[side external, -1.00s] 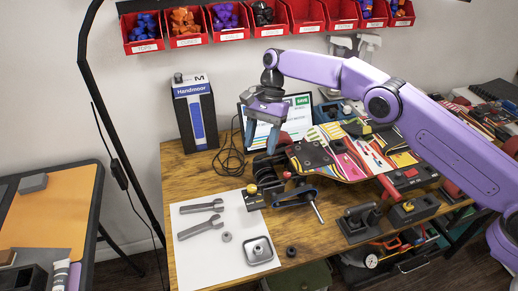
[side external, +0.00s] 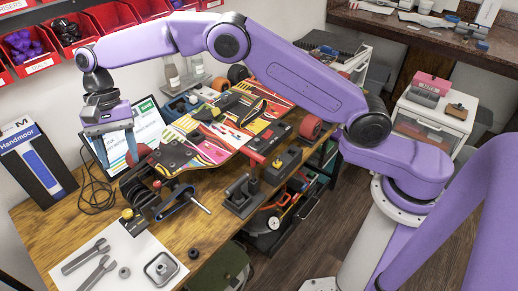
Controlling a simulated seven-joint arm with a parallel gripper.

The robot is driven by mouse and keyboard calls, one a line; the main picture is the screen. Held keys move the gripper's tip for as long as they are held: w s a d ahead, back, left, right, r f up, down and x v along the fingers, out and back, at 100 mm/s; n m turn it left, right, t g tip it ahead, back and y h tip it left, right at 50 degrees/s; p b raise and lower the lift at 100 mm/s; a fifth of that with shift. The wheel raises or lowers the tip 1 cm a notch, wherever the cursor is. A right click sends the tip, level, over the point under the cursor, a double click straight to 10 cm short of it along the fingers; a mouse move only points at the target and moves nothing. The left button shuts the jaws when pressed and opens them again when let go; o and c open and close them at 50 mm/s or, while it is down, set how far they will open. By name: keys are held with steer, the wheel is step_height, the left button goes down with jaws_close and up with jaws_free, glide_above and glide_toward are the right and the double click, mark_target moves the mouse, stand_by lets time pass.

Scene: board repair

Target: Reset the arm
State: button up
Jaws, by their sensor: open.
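My purple arm reaches from the right over the workbench (side external: 44,226). My gripper (side external: 118,150) points down at the end of it, with its blue-grey fingers apart and nothing seen between them. It hangs in front of the green-and-white sheet or screen (side external: 150,122), near the back left of the bench. Below and to the right of it lies the upturned skateboard (side external: 215,150) with its colourful deck and a dark truck assembly (side external: 160,190) at its near end. I cannot tell how high the fingertips are above the bench.
A white sheet (side external: 98,280) holds two wrenches (side external: 88,262), a nut and a square metal dish (side external: 161,268). A Handmoor box (side external: 38,170) stands at the left. Red bins (side external: 112,14) hang behind. A grey clamp-like tool (side external: 242,192) sits at the bench's front edge.

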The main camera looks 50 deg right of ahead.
steer(key=s+d+r+n, duration=0.5)
steer(key=s, duration=0.4)
steer(key=s+d+f+n+t+h, duration=0.1)
steer(key=s+d+n+t, duration=0.2)
steer(key=s+d+n, duration=0.9)
steer(key=s+d, duration=1.2)
steer(key=s, duration=0.2)
steer(key=shift+s+d+f+n+h, duration=0.25)
steer(key=shift+s+f+n+h, duration=0.05)
steer(key=shift+f+n+h, duration=0.1)
